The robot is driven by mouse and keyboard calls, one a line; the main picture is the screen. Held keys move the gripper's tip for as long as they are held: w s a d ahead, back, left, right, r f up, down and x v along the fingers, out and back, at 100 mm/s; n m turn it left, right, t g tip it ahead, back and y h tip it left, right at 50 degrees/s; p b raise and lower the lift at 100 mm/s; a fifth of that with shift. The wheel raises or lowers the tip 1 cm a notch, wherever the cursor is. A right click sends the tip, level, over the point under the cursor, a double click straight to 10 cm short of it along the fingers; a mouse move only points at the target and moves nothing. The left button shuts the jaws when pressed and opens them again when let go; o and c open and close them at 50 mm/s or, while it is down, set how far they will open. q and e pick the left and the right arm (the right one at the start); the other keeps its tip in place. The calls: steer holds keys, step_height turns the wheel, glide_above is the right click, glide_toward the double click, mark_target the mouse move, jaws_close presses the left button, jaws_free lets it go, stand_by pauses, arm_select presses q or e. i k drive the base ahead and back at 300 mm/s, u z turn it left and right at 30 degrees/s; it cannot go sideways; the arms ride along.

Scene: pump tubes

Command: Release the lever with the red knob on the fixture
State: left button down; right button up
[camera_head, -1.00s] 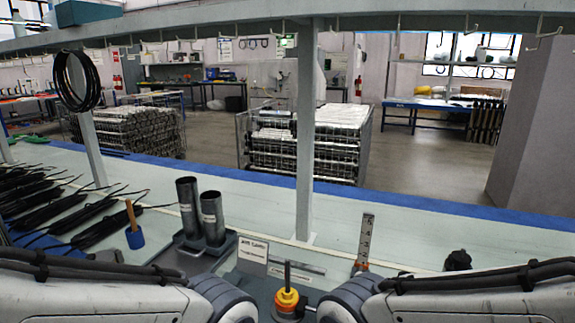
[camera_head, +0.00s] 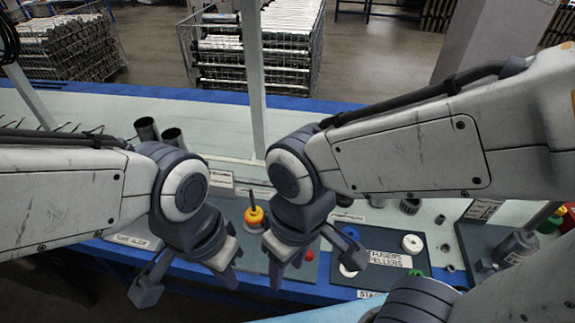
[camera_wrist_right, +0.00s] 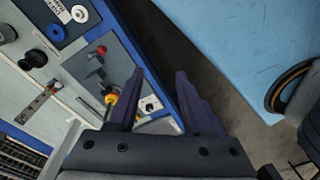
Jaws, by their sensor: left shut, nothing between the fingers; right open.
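The fixture is a grey plate on the bench, with a yellow and orange round part (camera_head: 254,216) that carries an upright dark rod. The red knob (camera_head: 309,255) is small and sits at the right of the plate, just right of my right gripper (camera_head: 287,270); its lever is hard to make out. The red knob (camera_wrist_right: 101,49) also shows in the right wrist view, left of the open, empty right fingers (camera_wrist_right: 159,72) and apart from them. My left gripper (camera_head: 232,278) is shut and empty, left of the right gripper, near the bench's front edge.
A dark board (camera_head: 390,272) with round parts lies right of the fixture. Two metal tubes (camera_head: 147,129) stand behind my left arm. A bench post (camera_head: 252,80) rises at the back. The blue front edge of the bench runs below the grippers.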

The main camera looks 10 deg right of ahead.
mark_target(310, 257)
steer(key=u, duration=0.9)
steer(key=k, duration=0.7)
steer(key=z, duration=1)
